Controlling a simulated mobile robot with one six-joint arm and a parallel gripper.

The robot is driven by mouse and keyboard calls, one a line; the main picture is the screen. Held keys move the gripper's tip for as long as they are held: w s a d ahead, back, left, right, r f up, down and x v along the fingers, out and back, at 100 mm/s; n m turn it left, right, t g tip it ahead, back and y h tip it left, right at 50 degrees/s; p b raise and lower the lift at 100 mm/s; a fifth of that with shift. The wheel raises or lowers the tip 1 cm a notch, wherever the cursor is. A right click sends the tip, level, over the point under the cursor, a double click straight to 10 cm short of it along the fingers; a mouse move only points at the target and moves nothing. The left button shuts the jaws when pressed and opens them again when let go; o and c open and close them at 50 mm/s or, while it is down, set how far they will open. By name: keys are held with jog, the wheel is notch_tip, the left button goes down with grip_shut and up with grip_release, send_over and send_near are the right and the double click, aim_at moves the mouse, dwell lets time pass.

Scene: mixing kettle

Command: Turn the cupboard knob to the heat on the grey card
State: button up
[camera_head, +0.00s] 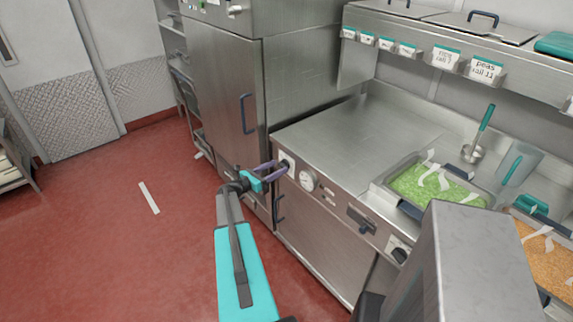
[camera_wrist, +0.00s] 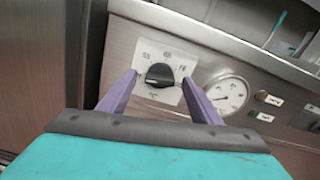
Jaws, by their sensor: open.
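The black knob (camera_wrist: 160,76) sits on a white dial plate (camera_wrist: 150,92) with small printed marks, on the steel cupboard's front panel. One mark at the upper left looks like 55; the others are too small to read surely. In the wrist view my gripper (camera_wrist: 160,82) is open, with one purple finger on each side of the knob; I cannot tell whether they touch it. In the head view my gripper (camera_head: 274,169) is at the panel's left end, in front of the white plate (camera_head: 287,160). I cannot make out a grey card.
A round gauge (camera_head: 307,181) is just right of the plate. A second black knob (camera_head: 400,254) is further right on the panel. A tray of green peas (camera_head: 440,187) and a ladle (camera_head: 479,135) are on the counter.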

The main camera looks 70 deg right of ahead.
jog(key=shift+s+d, duration=0.4)
jog(key=shift+d, duration=0.1)
dwell(0.4)
jog(key=c, duration=1)
jog(key=shift+f+b, duration=0.1)
jog(key=shift+b, duration=0.4)
